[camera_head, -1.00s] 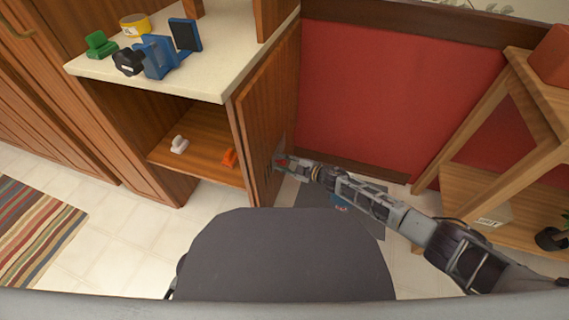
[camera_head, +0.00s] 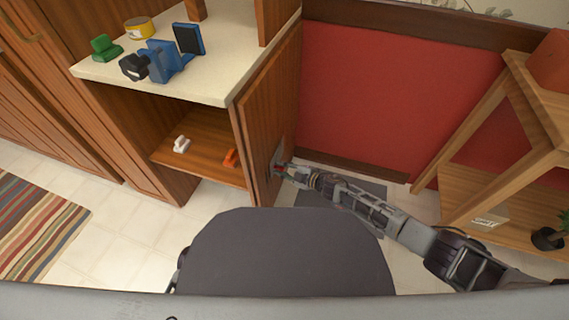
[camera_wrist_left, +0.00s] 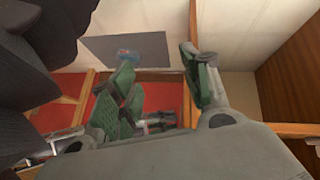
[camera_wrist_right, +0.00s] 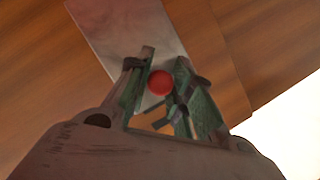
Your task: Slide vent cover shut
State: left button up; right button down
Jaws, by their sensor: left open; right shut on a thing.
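The vent cover (camera_wrist_right: 130,32) is a pale grey metal plate on the wooden side panel of the cabinet. It also shows as a small grey strip in the head view (camera_head: 280,152). A round red knob (camera_wrist_right: 160,83) stands at the plate's lower part in the right wrist view. My right gripper (camera_wrist_right: 163,68) is shut on the red knob, with a green-padded finger on each side. In the head view my right gripper (camera_head: 279,169) reaches the panel from the right. My left gripper (camera_wrist_left: 160,72) is open and empty, and is out of the head view.
The cabinet's wooden side panel (camera_head: 262,120) stands beside a red wall (camera_head: 390,90). The counter (camera_head: 215,85) holds several small objects. White and orange items lie on the lower shelf (camera_head: 207,155). A wooden rack (camera_head: 480,195) stands at the right. A dark mat (camera_head: 378,190) lies below my right arm.

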jog(key=shift+s+a+p, duration=0.3)
jog(key=shift+s+p, duration=0.1)
jog(key=shift+s, duration=0.45)
jog(key=s+p, duration=0.1)
jog(key=s+a, duration=0.1)
jog(key=s, duration=0.1)
jog(key=shift+s+p, duration=0.1)
jog(key=shift+p, duration=0.25)
pick_arm(q)
jog(key=shift+g+y, duration=0.5)
jog(key=shift+g, duration=0.1)
jog(key=r, duration=0.2)
jog(key=a+r, duration=0.1)
jog(key=r, duration=0.2)
jog(key=shift+r, duration=0.2)
pick_arm(e)
jog(key=shift+a+f, duration=0.1)
jog(key=shift+s, duration=0.15)
jog(key=c, duration=1.3)
grip_release()
pick_arm(q)
jog(key=shift+s, duration=0.1)
pick_arm(e)
jog(key=shift+o, duration=0.2)
jog(key=shift+d, duration=0.2)
